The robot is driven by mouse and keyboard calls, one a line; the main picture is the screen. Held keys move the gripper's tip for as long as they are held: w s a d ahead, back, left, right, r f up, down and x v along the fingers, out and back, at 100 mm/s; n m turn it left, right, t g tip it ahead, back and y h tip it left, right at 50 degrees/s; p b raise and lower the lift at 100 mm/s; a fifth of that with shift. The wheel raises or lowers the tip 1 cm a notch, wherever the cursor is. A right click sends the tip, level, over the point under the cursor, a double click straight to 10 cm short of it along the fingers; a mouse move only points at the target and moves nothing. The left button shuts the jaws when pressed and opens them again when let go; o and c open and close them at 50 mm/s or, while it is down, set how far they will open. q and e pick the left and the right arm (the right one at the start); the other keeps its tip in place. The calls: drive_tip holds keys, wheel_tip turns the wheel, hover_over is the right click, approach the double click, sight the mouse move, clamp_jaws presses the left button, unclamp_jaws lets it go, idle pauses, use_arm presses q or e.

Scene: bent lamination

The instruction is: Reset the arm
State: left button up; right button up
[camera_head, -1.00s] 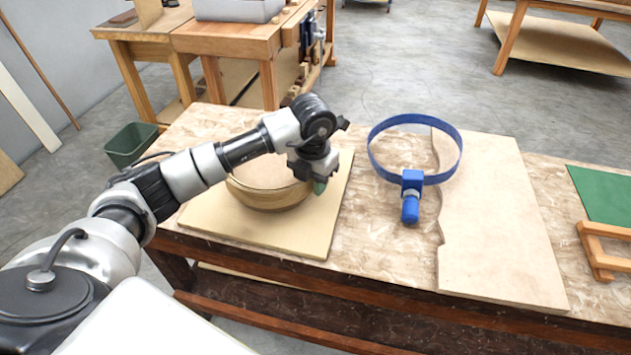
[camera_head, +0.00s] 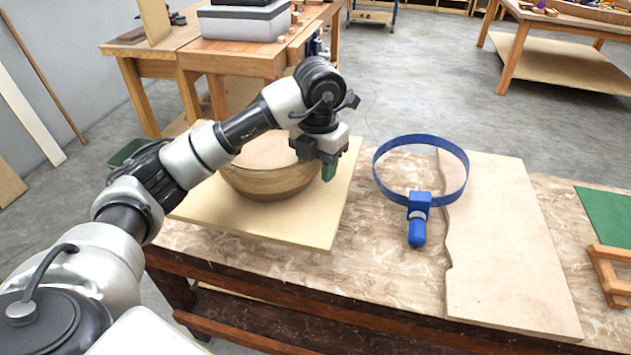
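My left arm comes in from the left and reaches over the workbench. My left gripper (camera_head: 328,170) hangs pointing down at the right rim of a round wooden bowl-like form (camera_head: 268,181). Green shows at its fingertips. I cannot tell whether the fingers are open or shut, or whether they touch the rim. The wooden form rests on a light square board (camera_head: 290,228), and my arm hides part of it. My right gripper is not in view.
A blue band clamp loop with a blue handle (camera_head: 417,232) sits right of the board. A pale wavy-edged panel (camera_head: 510,250) lies beside it. A green sheet (camera_head: 608,216) and a wooden frame (camera_head: 612,272) are at the far right. Bare bench shows at front.

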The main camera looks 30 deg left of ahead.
use_arm(q)
drive_tip(key=shift+w+a+r, duration=0.1)
drive_tip(key=shift+r, duration=0.45)
